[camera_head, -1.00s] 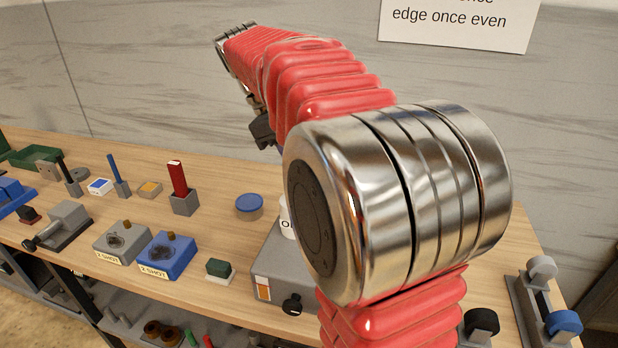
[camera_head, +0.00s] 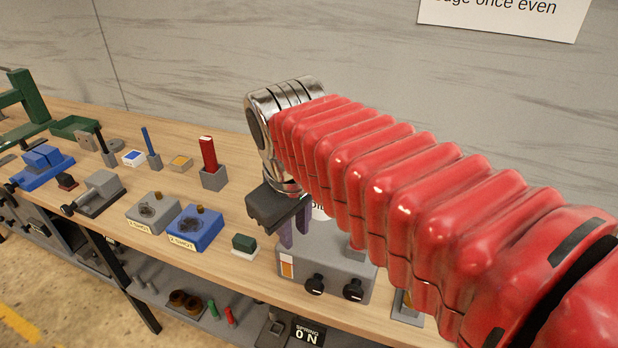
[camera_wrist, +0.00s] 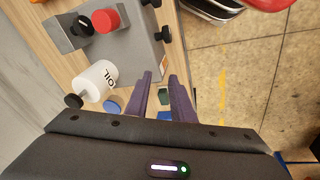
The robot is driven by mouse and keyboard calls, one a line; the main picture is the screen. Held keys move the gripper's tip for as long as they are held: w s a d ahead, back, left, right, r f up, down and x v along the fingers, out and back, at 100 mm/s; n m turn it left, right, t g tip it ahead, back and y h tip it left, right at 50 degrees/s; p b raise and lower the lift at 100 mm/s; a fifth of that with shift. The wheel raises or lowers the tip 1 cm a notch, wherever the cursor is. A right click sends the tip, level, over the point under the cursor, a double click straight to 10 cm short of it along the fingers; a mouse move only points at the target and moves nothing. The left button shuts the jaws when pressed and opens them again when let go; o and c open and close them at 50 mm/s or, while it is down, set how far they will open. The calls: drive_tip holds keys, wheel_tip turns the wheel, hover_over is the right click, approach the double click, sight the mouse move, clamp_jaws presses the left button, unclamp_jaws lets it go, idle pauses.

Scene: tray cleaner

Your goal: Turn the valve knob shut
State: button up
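A grey box (camera_head: 335,262) stands near the bench's front edge in the head view. Two black knobs (camera_head: 314,284) (camera_head: 353,290) sit on its front face; I cannot tell which one is the valve knob. In the wrist view the knobs (camera_wrist: 165,33) stick out from the side of the grey box (camera_wrist: 130,42). My gripper (camera_head: 294,228) hangs at the box's left back corner, fingers pointing down. In the wrist view its two purple fingers (camera_wrist: 162,85) are apart with nothing between them. My red arm hides the box's right part in the head view.
A white OIL bottle (camera_wrist: 97,80) lies close beside the fingers in the wrist view. A green block (camera_head: 244,243) and a blue fixture (camera_head: 195,232) stand left of the box. The bench front edge is close.

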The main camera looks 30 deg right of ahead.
drive_tip(key=s+a+f+m+t+y, duration=0.1)
drive_tip(key=s+a+f+m+t, duration=0.1)
drive_tip(key=s+a+f+t, duration=0.1)
drive_tip(key=shift+s+a+f+m, duration=0.4)
drive_tip(key=shift+a+f, duration=0.5)
drive_tip(key=shift+a, duration=0.2)
drive_tip(key=shift+o, duration=0.5)
